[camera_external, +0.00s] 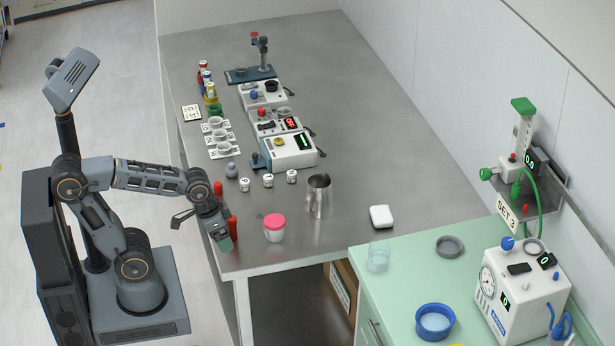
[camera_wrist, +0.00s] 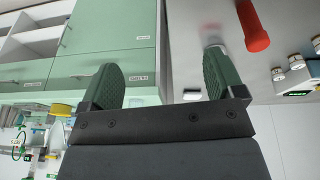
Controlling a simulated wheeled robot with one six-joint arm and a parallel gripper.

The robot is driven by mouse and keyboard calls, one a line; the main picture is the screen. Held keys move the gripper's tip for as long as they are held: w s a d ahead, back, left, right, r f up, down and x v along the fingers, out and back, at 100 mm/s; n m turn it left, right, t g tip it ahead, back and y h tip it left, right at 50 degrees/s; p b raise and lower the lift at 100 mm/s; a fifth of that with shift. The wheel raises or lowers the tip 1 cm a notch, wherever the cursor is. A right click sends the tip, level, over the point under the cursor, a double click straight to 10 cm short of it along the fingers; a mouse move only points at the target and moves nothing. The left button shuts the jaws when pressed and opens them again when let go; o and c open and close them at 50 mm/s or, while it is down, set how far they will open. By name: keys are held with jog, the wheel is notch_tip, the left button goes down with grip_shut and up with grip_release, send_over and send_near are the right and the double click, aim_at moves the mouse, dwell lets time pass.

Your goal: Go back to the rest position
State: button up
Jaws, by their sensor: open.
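My gripper (camera_external: 222,238) hangs beside the front left edge of the steel table in the external view, with my arm stretched out to the right from its base. In the wrist view my gripper (camera_wrist: 160,75) shows two dark green ribbed fingers set wide apart. Nothing is between them; green cabinet fronts and grey steel show behind the gap. A red rod-like thing (camera_external: 233,228) is close beside the gripper, and a second red one (camera_external: 218,188) is just behind it. One red rod (camera_wrist: 253,26) also shows beyond the right finger in the wrist view.
The steel table (camera_external: 375,120) carries a white cup with a pink lid (camera_external: 275,228), a metal pitcher (camera_external: 319,196) and small white jars (camera_external: 268,181) near the gripper. Instruments stand farther back. A green cabinet (camera_external: 400,285) is at the right. The floor at left is clear.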

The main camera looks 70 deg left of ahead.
jog(key=shift+s+a+m+y, duration=0.3)
jog(key=shift+s+a+m, duration=0.05)
jog(key=shift+a+m, duration=0.05)
